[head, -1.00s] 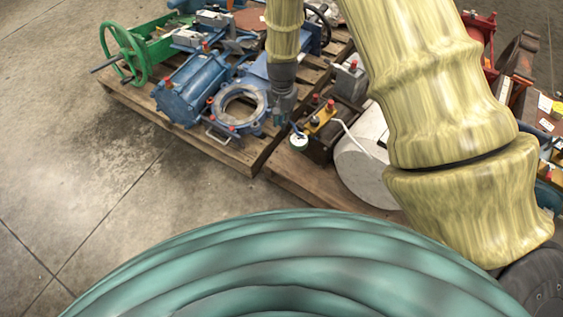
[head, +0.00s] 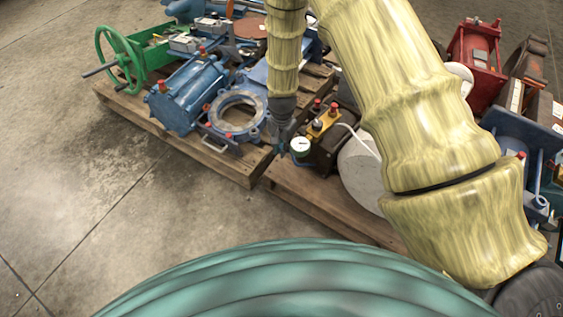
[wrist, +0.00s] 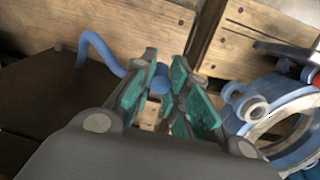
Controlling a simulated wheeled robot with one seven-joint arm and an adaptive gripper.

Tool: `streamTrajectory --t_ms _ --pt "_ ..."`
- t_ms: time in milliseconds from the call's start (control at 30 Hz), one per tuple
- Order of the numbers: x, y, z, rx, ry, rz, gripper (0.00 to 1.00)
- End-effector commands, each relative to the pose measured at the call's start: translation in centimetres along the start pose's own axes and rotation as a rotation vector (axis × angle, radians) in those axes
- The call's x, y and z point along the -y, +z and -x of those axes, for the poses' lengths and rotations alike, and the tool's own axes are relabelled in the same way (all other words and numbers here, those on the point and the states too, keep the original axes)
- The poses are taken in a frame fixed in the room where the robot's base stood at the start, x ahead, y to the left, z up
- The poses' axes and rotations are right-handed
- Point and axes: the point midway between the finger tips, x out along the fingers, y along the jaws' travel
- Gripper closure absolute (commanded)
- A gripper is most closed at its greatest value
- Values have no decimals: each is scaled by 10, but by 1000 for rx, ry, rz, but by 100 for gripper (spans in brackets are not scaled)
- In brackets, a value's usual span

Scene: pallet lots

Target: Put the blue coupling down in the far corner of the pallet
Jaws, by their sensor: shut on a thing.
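My gripper (head: 281,146) hangs down over the gap between two wooden pallets, just left of a pressure gauge. In the wrist view, its teal-padded fingers (wrist: 168,104) are closed on a blue part. I take this for the blue coupling (wrist: 160,79); only small bits show past the fingers, and its full shape is hidden. In the head view it is too small and dark to make out. The loaded pallet (head: 225,168) lies to the left, its near corner close below the gripper. Its far corner is partly hidden by goods and my arm.
A blue ring flange (head: 262,101) lies beside the gripper on the left pallet, with a blue cylinder housing (head: 187,98) and a green handwheel (head: 101,58) farther left. The gauge (head: 300,147) and a white drum (head: 358,172) stand on the right. Bare floor is at front left.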

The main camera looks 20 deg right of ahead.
Motion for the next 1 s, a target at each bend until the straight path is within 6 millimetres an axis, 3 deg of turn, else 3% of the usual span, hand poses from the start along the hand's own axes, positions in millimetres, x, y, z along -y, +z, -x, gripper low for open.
streamTrajectory --t_ms 100,367,600,1000 --pt "0 0 -20 1 0 1 100" --pt "0 0 -33 1 1 1 100" --pt "0 0 -63 0 0 2 100" --pt "0 0 -66 0 0 2 100"
